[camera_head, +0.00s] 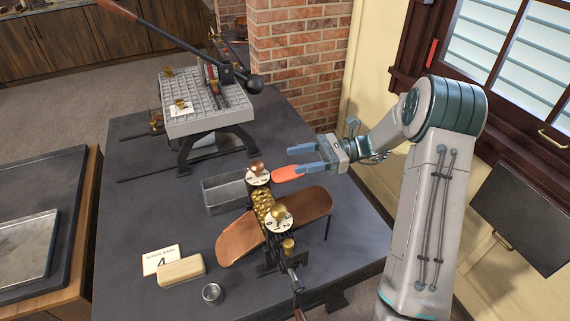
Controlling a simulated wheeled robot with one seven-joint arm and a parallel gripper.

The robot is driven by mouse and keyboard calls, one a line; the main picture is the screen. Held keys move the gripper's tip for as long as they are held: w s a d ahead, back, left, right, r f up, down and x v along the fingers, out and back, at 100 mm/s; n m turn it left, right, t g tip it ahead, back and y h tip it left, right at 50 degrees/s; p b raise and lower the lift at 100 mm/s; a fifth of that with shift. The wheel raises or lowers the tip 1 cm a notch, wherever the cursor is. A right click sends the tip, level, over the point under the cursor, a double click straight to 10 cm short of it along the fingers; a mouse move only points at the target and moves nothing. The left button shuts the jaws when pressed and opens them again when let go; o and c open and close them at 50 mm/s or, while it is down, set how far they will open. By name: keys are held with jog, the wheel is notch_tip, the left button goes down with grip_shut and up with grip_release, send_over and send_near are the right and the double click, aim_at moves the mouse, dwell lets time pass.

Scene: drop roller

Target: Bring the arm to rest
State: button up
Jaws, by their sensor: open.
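My gripper (293,160) is open and empty, with its two blue fingers pointing left. It is held above the right part of the dark table (345,225). My arm comes in from the right side of the picture. Below the fingers is the drop roller machine (264,208), with brass patterned rollers, two white dials and brass knobs. An orange-red flat piece (288,174) shows just under the lower finger. The fingers do not appear to hold it; its exact height and support are unclear.
Copper-coloured trays (240,238) flank the rollers. A grey metal bin (222,195) stands behind left. A wooden block (181,271), a numbered card (160,259) and a small metal cup (212,293) lie in front. A gridded press (208,105) with a long lever stands farther back. A brick pillar (295,60) rises behind.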

jog(key=shift+d, duration=0.3)
jog(key=shift+r, duration=0.1)
